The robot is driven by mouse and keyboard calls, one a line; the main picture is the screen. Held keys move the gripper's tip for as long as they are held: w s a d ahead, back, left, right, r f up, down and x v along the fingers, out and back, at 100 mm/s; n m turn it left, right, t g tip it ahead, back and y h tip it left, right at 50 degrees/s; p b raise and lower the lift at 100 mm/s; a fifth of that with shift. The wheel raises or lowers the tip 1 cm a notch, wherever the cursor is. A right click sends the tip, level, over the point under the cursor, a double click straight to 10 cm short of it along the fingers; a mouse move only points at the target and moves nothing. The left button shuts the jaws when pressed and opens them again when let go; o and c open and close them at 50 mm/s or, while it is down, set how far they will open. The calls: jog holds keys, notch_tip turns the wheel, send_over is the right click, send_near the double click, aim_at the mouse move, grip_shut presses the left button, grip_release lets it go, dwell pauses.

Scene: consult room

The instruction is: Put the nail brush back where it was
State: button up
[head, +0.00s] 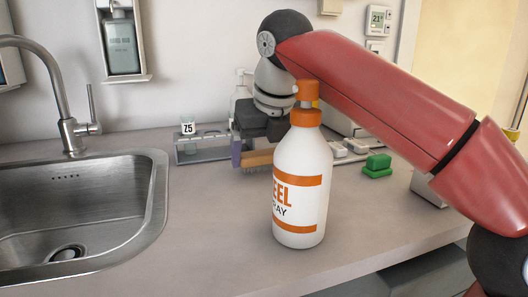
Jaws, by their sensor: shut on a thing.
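My gripper (258,133) reaches down at the middle of the counter, behind the white spray bottle (300,185) with orange bands and an orange top. It is shut on the nail brush (257,158), a tan, wood-coloured bar just below the dark jaws. The bottle hides the brush's right end and part of the gripper. I cannot tell whether the brush touches the counter.
A clear rack (200,152) with a small vessel marked Z5 stands left of my gripper. The sink (85,205) and tap (72,130) are at left. A green block-like object (377,166) lies at right. Counter is clear between sink and bottle.

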jog(key=shift+f, duration=0.2)
jog(key=shift+f, duration=0.2)
jog(key=o, duration=0.7)
jog(key=shift+r, duration=0.1)
jog(key=v, duration=0.7)
jog(key=shift+s+a+r, duration=0.1)
jog(key=shift+s+r, duration=0.2)
